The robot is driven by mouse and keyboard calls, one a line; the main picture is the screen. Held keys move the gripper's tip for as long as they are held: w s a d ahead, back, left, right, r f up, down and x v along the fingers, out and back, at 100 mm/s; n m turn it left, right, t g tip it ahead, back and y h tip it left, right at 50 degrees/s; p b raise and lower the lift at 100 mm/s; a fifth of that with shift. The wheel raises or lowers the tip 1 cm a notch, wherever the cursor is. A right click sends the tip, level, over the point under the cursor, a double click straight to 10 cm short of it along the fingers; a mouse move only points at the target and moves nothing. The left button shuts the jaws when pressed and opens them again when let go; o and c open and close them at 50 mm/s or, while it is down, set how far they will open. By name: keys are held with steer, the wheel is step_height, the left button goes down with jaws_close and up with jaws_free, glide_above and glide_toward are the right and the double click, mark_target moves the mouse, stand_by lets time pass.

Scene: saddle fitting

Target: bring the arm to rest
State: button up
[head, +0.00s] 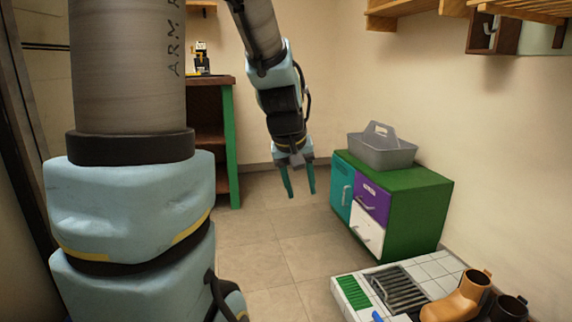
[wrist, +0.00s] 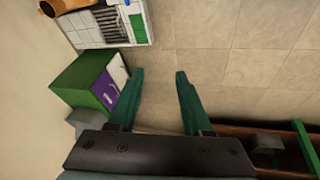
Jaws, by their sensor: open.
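My gripper (head: 299,181) hangs in the middle of the head view, pointing down over bare floor. Its two teal fingers are apart with nothing between them. In the wrist view my gripper (wrist: 158,82) also shows open, with only floor tiles between the fingertips. My arm comes down from the top of the head view, and a large part of it fills the left side. The gripper is left of the green cabinet and apart from it.
A green cabinet (head: 424,198) with teal, purple and white fronts carries a grey caddy (head: 382,152). A tiled tray (head: 432,268) with a grate and boots (head: 458,298) sits front right. A green-legged bench (head: 230,145) stands behind left. Floor (head: 270,230) between is clear.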

steer(key=s+a+f+m+g+y, duration=0.1)
steer(key=s+a+f+g+y, duration=0.1)
steer(key=s+a+f, duration=0.7)
step_height(320, 180, up, 37)
steer(key=p, duration=3.5)
steer(key=shift+w+a+f, duration=0.15)
steer(key=shift+a, duration=0.3)
steer(key=shift+o, duration=0.2)
